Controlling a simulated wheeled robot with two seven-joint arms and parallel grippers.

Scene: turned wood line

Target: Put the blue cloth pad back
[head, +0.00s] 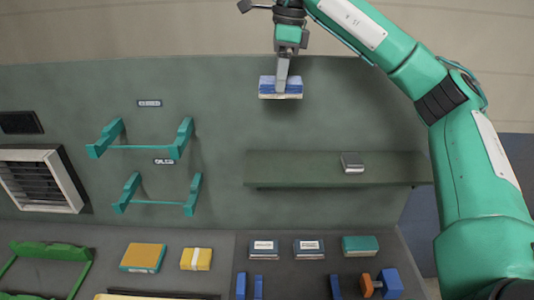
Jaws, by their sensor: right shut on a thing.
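The blue cloth pad (267,87), blue on top with a pale layer underneath, is held in my right gripper (282,76). The gripper reaches down from the top of the head view and is shut on the pad's middle. The pad looks roughly level and is in front of the green wall panel, above the left part of the shelf in the picture and apart from it. The green shelf (300,170) has a clear left and middle part. My left gripper is not in view.
A small grey block (352,161) sits on the shelf right of its middle. Teal brackets (145,147) stick out from the panel at left. A vent (42,180) is further left. Below are yellow blocks (143,257), dark labelled blocks (263,250) and a teal block (360,246).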

